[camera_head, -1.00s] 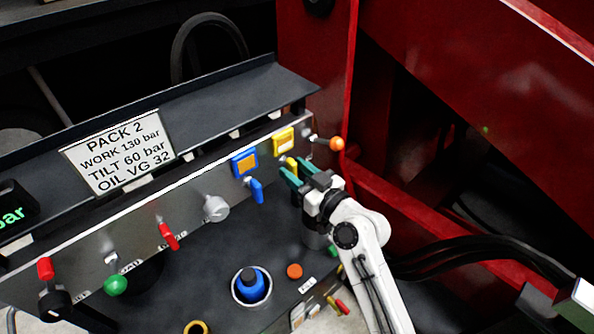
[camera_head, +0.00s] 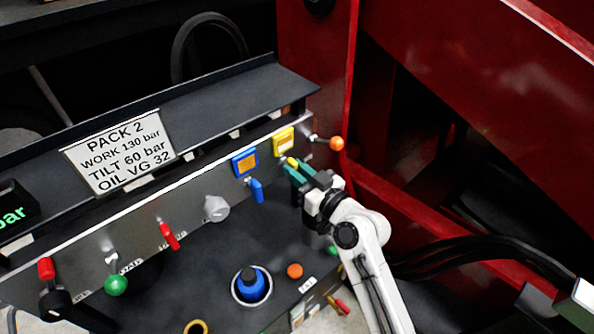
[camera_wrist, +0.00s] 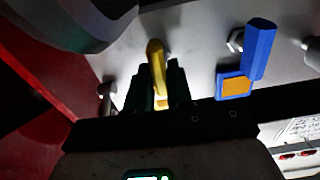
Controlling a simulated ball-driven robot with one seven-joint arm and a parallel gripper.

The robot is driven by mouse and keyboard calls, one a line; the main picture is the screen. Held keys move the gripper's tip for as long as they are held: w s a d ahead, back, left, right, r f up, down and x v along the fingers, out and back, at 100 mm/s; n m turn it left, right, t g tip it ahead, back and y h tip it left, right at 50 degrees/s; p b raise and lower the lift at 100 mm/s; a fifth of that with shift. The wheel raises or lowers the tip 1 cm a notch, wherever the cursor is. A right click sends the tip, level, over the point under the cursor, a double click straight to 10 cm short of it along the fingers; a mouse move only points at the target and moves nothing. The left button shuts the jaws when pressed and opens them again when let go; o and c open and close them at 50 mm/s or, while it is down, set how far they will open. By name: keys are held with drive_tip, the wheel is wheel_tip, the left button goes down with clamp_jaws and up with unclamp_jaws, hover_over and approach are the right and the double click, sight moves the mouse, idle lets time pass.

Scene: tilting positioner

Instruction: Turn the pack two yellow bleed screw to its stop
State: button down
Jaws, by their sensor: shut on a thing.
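The yellow bleed screw (camera_head: 292,162) is on the front panel of pack two, below a yellow tag (camera_head: 283,141). In the wrist view its yellow handle (camera_wrist: 157,62) stands up between the green fingers of my gripper (camera_wrist: 158,88). My gripper (camera_head: 296,171) is shut on the yellow screw; the fingers hide part of it in the head view. The white sign of pack two (camera_head: 118,157) is on the left of the panel.
A blue lever (camera_head: 256,190) with a blue tag (camera_head: 245,162) is just left of my gripper. An orange knob (camera_head: 336,143) sticks out close by on the right. The red frame (camera_head: 318,60) rises behind it. A blue cap (camera_head: 252,284) stands on the deck below.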

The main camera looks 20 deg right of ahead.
drive_tip(key=shift+d+f+m+p, duration=0.1)
drive_tip(key=shift+m+p, duration=0.8)
drive_tip(key=shift+m, duration=2)
drive_tip(key=shift+d+f+m+p, duration=0.15)
drive_tip(key=shift+m+p, duration=0.8)
drive_tip(key=shift+m, duration=1.95)
drive_tip(key=shift+d+f+m+p, duration=0.1)
drive_tip(key=shift+m+p, duration=0.8)
drive_tip(key=shift+m, duration=2)
drive_tip(key=c, duration=1.1)
unclamp_jaws()
drive_tip(key=v, duration=1)
drive_tip(key=shift+s, duration=0.35)
drive_tip(key=shift+d, duration=0.1)
